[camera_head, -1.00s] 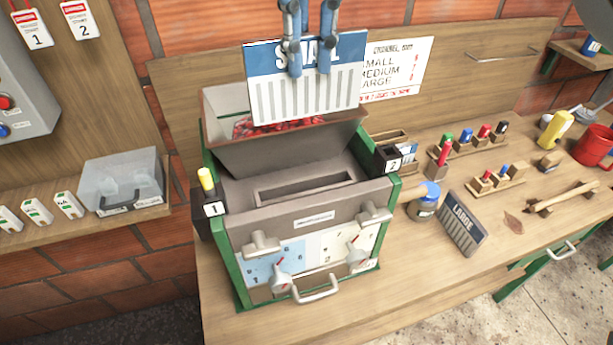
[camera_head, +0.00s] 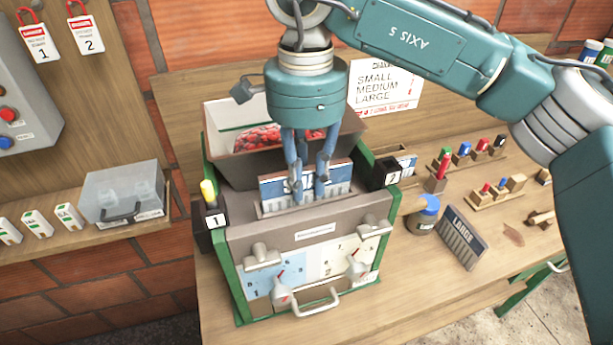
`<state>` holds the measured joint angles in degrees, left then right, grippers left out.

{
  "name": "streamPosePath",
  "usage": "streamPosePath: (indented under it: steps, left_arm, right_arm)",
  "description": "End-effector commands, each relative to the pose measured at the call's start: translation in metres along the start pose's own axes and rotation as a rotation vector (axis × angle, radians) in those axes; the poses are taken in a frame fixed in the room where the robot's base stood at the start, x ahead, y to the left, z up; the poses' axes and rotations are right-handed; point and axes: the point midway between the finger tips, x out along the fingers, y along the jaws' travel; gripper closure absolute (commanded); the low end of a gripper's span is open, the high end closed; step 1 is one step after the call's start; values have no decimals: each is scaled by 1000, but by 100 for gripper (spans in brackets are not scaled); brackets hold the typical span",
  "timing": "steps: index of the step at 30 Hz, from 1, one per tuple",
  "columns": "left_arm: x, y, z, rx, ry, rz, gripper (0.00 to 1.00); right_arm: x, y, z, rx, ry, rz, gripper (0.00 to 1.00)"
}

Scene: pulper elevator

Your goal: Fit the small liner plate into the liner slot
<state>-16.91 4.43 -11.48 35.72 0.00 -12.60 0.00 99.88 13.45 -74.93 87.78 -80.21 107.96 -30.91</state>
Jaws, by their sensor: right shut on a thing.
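The small liner plate (camera_head: 340,180) is blue and white with dark vertical stripes. It stands upright in the liner slot (camera_head: 262,212) on top of the pulper box, with its lower part hidden below the slot's rim. My right gripper (camera_head: 308,192) points down from above and is shut on the plate's upper edge, its blue fingers covering part of the label. Whether the plate touches the slot's bottom cannot be seen. My left gripper is not in view.
A hopper with red cherries (camera_head: 258,138) stands right behind the slot. Posts numbered 1 (camera_head: 213,219) and 2 (camera_head: 391,174) flank the slot. The large liner plate (camera_head: 462,238) leans on the bench at right, near a blue-lidded jar (camera_head: 424,216).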

Motion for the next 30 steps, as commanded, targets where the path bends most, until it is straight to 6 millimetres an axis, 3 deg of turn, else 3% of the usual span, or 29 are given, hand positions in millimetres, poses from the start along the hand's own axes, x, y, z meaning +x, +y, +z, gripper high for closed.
streamPosePath:
  steps: [8, 9, 12, 23, 30]
  left_arm:
    - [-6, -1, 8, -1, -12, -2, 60]
    - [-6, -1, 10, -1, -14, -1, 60]
    - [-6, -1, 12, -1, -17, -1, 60]
    - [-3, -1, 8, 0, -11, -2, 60]
    - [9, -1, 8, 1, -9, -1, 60]
  right_arm:
    - [11, -2, 0, 2, -4, -11, 100]
    - [12, -2, 0, 2, -3, -10, 79]
    - [11, -2, 0, 2, -3, -10, 62]
    - [6, -3, 0, 3, -2, -13, 62]
    - [-34, -3, 0, 5, -3, -16, 62]
